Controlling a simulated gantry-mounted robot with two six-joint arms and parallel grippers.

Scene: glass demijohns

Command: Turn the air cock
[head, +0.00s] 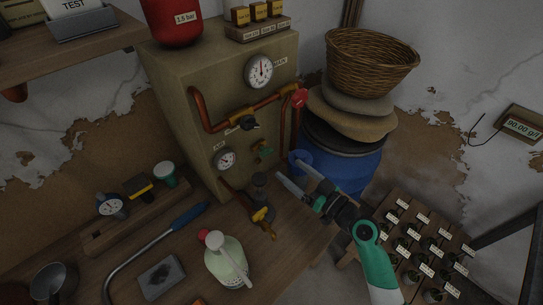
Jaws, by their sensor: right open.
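A beige cabinet (180,85) carries copper pipes, gauges and valves on its front. A dark-handled cock (250,123) sits on the pipe beside a small label too small to read surely. A green-handled valve (264,152) sits lower on the front, and a red knob (300,97) is at the pipe's upper right. I cannot tell from the labels which of these is the air cock. My right gripper (288,168) is open and empty, right of and below the green-handled valve, apart from the valves. My left gripper is not in view.
A blue barrel (345,168) with sacks and a wicker basket (370,65) stands right of the cabinet.

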